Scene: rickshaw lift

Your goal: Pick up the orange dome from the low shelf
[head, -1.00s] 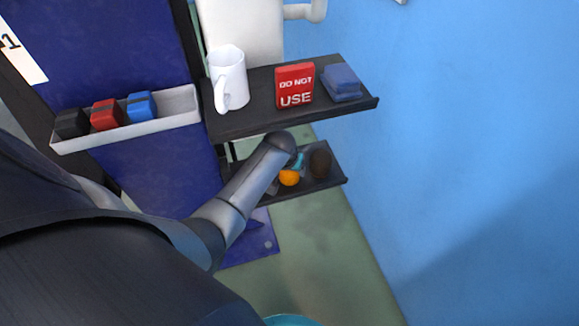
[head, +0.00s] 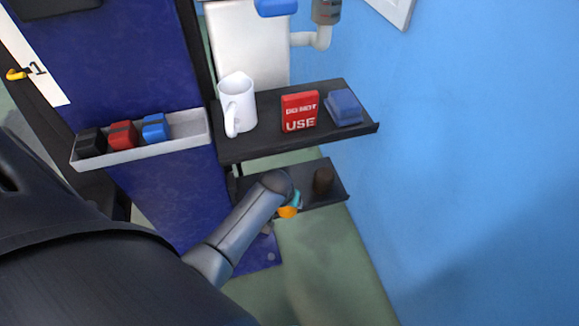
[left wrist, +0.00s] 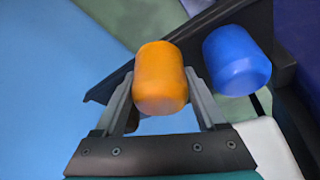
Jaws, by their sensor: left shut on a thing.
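The orange dome (head: 287,212) shows just past the end of my left arm in the head view, at the front edge of the low shelf (head: 338,196). In the left wrist view the orange dome (left wrist: 160,72) sits between the two fingers of my left gripper (left wrist: 162,88), which is shut on it. In the head view my arm hides most of the left gripper (head: 294,203). I cannot tell how far the dome is from the shelf surface. My right gripper is not in view.
A blue rounded piece (left wrist: 237,60) is close beside the dome. A dark brown cylinder (head: 323,181) stands on the low shelf. Above are the upper shelf (head: 270,145), a white mug (head: 237,103), a red box (head: 299,112) and blue blocks (head: 344,107). A blue wall (head: 470,150) borders the right.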

